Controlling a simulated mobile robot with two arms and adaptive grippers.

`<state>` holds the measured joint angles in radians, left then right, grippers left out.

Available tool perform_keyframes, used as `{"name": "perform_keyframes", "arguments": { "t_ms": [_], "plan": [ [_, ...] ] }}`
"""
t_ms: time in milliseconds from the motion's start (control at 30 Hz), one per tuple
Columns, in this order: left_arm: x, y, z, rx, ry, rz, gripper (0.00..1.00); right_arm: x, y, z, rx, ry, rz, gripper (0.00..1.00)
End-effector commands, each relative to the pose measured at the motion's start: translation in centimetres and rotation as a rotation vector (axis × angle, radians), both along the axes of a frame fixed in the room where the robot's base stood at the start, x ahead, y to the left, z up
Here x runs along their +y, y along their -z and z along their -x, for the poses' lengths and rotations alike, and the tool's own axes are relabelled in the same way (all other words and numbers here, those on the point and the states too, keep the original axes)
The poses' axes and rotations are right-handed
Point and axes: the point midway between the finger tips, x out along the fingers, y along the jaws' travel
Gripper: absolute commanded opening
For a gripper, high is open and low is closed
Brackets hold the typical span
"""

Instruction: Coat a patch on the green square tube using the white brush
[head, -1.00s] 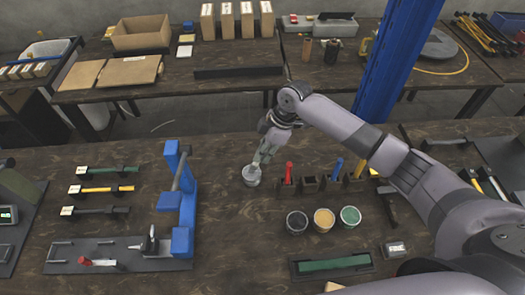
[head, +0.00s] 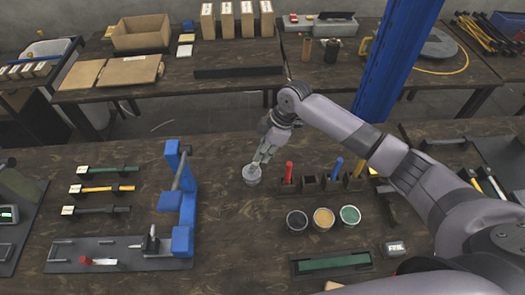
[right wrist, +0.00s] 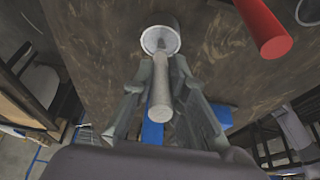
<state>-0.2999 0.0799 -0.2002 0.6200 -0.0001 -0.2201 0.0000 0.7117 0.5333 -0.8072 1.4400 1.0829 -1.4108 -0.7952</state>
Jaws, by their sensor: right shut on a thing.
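The green square tube (head: 333,263) lies in a dark shallow tray at the front of the near table, right of centre. My right gripper (head: 261,161) is shut on the white brush, which shows best in the right wrist view (right wrist: 160,95) as a pale round handle between the fingers. The brush's far end is in the mouth of a grey-white cup (head: 252,177), and its tip is hidden there. The cup also shows in the right wrist view (right wrist: 161,40). My left gripper is not in view.
A red handle (head: 289,170) and a blue handle (head: 337,167) stand in holders right of the cup. Three paint pots, black (head: 297,221), yellow (head: 323,218) and green (head: 350,215), stand between cup and tray. A blue press (head: 183,205) stands to the left.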

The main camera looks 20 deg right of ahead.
Motion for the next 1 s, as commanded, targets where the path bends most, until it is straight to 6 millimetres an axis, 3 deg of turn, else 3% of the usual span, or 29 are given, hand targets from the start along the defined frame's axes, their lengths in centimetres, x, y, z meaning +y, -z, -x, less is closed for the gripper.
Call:
{"name": "perform_keyframes", "arguments": {
  "t_ms": [1000],
  "plan": [
    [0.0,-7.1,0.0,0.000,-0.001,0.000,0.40,0.0,-7.1,0.1,0.001,0.000,0.001,0.00]
  ]
}}
